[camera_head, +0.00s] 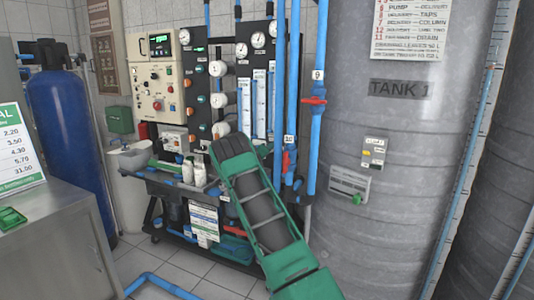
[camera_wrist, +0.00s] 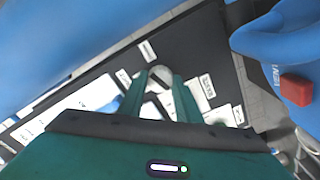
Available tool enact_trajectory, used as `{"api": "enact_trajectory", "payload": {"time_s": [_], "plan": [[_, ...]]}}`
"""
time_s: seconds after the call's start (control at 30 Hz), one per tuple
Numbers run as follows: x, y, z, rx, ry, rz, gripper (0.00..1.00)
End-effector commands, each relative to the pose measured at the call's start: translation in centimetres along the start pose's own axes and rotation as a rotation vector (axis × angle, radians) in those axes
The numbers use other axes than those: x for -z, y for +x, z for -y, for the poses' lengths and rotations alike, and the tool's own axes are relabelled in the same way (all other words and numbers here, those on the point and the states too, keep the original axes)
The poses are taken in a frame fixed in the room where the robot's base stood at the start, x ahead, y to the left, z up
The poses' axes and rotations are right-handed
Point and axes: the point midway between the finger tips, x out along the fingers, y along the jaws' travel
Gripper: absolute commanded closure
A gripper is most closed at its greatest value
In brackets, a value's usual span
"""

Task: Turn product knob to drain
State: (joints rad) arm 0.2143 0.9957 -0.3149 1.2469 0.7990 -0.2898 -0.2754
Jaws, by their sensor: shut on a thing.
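In the wrist view, the two green fingers of my gripper (camera_wrist: 160,84) are closed around a pale grey knob (camera_wrist: 161,72) on a dark panel, which I take to be the product knob. Small white labels (camera_wrist: 206,86) sit around it, too blurred to read surely. Which way the knob points is not clear, because the fingers cover part of it. In the head view, my green and dark grey arm reaches up to the rack's black panel (camera_head: 201,60) and hides the fingertips and the held knob.
Blue vertical pipes with a red valve handle (camera_head: 313,100) stand close right of my arm; a red block (camera_wrist: 296,89) shows in the wrist view. A large grey tank (camera_head: 390,180) fills the right. A steel cabinet (camera_head: 55,230) and blue cylinder (camera_head: 65,120) are left.

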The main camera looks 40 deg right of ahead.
Motion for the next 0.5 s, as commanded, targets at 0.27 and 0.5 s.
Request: {"api": "enact_trajectory", "payload": {"time_s": [0.27,0.5], "plan": [[-0.64,-0.08,0.67,0.009,0.147,0.012,0.92],[-0.69,-0.09,0.77,0.01,0.207,0.013,0.92]]}}
